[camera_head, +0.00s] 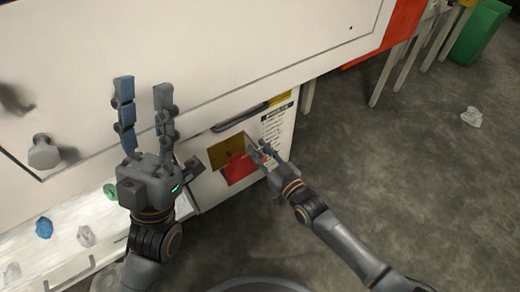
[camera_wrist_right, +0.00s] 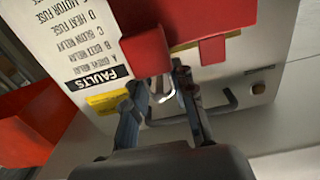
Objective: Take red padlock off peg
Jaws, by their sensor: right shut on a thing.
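My right gripper (camera_head: 256,146) is at the small cabinet front, beside the red and yellow panel. In the right wrist view, my right gripper (camera_wrist_right: 158,78) is shut on the red padlock (camera_wrist_right: 148,50), with its fingers on either side of it. A pale curved metal piece, seemingly its shackle, shows between the fingers. The fingers hide part of it, and I cannot tell whether the peg is inside the shackle. My left gripper (camera_head: 144,85) is open and empty, raised in front of the white machine wall, with its fingers pointing up.
A white label headed FAULTS (camera_wrist_right: 95,60) and a dark handle (camera_wrist_right: 225,106) are close to the right gripper. A tray (camera_head: 65,240) with coloured lumps lies at the lower left. A green bin (camera_head: 480,35) and crumpled paper (camera_head: 472,117) are on the right. The floor there is mostly clear.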

